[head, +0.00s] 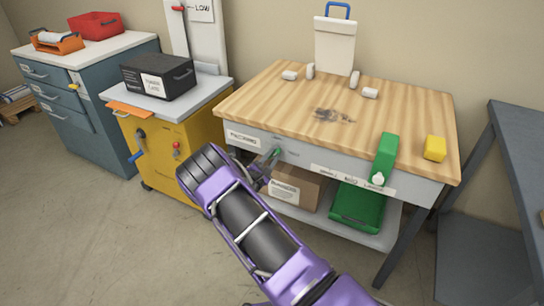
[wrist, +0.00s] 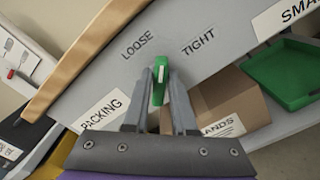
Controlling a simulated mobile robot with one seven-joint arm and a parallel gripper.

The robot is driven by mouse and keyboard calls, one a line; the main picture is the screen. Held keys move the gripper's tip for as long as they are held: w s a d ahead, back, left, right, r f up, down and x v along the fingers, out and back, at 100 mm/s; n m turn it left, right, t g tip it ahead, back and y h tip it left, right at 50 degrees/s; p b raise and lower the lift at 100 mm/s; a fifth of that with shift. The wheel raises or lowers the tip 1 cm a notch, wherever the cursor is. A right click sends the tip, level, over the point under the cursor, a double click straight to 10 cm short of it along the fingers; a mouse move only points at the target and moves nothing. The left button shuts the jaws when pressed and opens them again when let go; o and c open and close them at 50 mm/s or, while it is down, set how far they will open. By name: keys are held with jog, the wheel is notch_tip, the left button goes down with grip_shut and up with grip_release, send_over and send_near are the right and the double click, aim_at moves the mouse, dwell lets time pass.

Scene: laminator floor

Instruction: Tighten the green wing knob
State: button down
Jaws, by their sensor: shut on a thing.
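The green wing knob (wrist: 158,92) is on the grey front apron of the workbench, below the printed words LOOSE (wrist: 137,44) and TIGHT (wrist: 199,41). In the wrist view it stands nearly upright in the picture, with a white mark toward its upper end, lying between the two words. My gripper (wrist: 160,78) is shut on the knob, one finger on each side. In the head view the knob (head: 276,153) is small at the bench front, and my gripper (head: 266,166) reaches it from the lower left. My arm hides part of the apron there.
The wooden bench top (head: 270,100) overhangs the apron. A cardboard box (head: 296,187) and a green bin (head: 358,207) sit on the shelf below. A green block-shaped object (head: 385,155) hangs over the front edge at right. A yellow cabinet (head: 165,150) stands left.

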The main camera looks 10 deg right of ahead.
jog(key=m, duration=0.4)
jog(key=shift+f+m, duration=0.15)
jog(key=shift+m, duration=0.15)
jog(key=shift+f+m, duration=0.1)
jog(key=shift+m, duration=2.2)
jog(key=shift+s, duration=0.1)
jog(key=c, duration=0.8)
grip_release()
jog(key=p+v, duration=0.1)
jog(key=v, duration=1.6)
jog(key=shift+s+p, duration=0.15)
jog(key=shift+p, duration=0.2)
